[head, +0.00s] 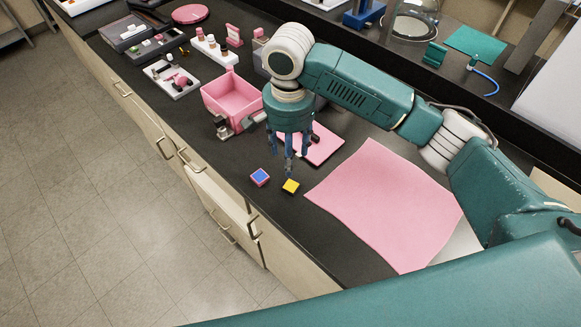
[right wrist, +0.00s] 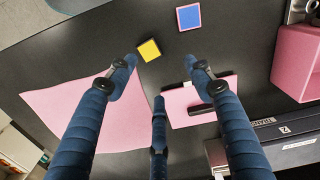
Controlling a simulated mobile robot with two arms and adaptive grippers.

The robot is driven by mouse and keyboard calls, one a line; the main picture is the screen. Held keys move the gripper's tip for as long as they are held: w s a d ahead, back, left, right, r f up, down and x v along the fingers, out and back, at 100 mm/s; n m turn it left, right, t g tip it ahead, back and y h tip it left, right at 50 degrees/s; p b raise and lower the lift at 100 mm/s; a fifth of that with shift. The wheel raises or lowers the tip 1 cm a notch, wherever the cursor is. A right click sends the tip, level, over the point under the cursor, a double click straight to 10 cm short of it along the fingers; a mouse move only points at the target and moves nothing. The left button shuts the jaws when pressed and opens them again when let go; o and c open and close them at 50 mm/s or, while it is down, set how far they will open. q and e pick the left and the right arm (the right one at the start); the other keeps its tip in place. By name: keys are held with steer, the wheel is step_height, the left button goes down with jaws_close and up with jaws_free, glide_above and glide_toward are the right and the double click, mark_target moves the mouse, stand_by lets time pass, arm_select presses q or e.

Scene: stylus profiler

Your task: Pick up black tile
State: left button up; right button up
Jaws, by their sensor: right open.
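A small square tile with a yellow top and dark sides (head: 291,186) lies flat on the black counter; it also shows at the top of the right wrist view (right wrist: 149,50). A second small tile with a blue top and pink sides (head: 260,177) lies just left of it in the head view, and at the top in the right wrist view (right wrist: 189,16). No tile with a plain black top is clear to me. My right gripper (head: 290,160) points down over the counter, close behind the two tiles. Its fingers (right wrist: 161,70) are spread and empty. My left gripper is not in view.
A pink sheet (head: 385,205) lies right of the tiles. A pink pad (head: 325,153) with dark pieces on it lies behind my gripper. A pink open bin (head: 232,98) stands to the left. The counter's front edge is near the tiles.

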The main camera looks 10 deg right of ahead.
mark_target(292, 184)
steer(key=f, duration=0.1)
steer(key=s+f, duration=0.2)
steer(key=shift+a+f+p, duration=0.1)
steer(key=shift+f+p, duration=0.3)
steer(key=shift+w+f, duration=0.15)
steer(key=shift+f, duration=0.15)
steer(key=f, duration=0.1)
steer(key=f+p, duration=0.1)
steer(key=f, duration=0.1)
steer(key=f+p, duration=0.1)
steer(key=shift+d+f, duration=0.3)
steer(key=shift+f, duration=0.25)
steer(key=shift+c, duration=1.3)
steer(key=c, duration=0.6)
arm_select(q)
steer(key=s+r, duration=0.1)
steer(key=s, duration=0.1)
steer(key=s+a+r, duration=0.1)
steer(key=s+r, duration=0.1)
arm_select(e)
steer(key=shift+c, duration=0.6)
